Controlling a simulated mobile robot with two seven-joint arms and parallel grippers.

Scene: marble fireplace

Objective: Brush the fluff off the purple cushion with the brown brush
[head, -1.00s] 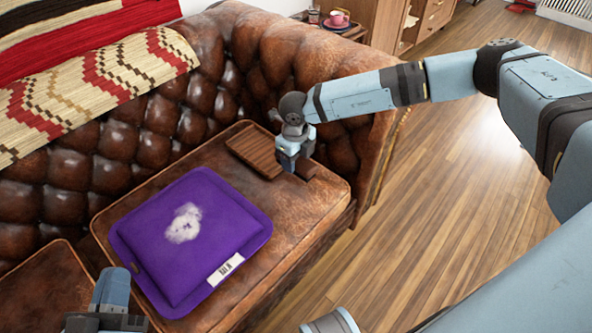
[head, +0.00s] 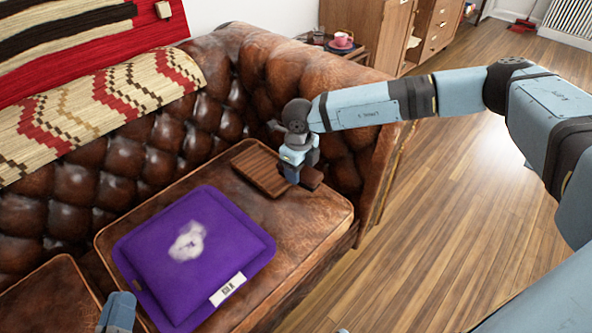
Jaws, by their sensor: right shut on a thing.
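The purple cushion (head: 160,255) lies on the brown leather seat, with a white patch of fluff (head: 187,241) near its middle and a white label at its front edge. My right gripper (head: 296,176) is at the right end of the seat, beyond and right of the cushion. It is shut on the brown brush (head: 313,178), of which only a small brown part shows beside the fingers. My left gripper (head: 118,312) shows only in part at the bottom edge, by the cushion's near left side; its fingertips are not clear.
A ribbed brown wooden tray (head: 262,168) lies on the seat just left of my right gripper. The tufted sofa back (head: 120,150) and right armrest (head: 345,140) bound the seat. A patterned blanket (head: 110,95) hangs over the back. A pink cup (head: 341,40) stands on a side table behind.

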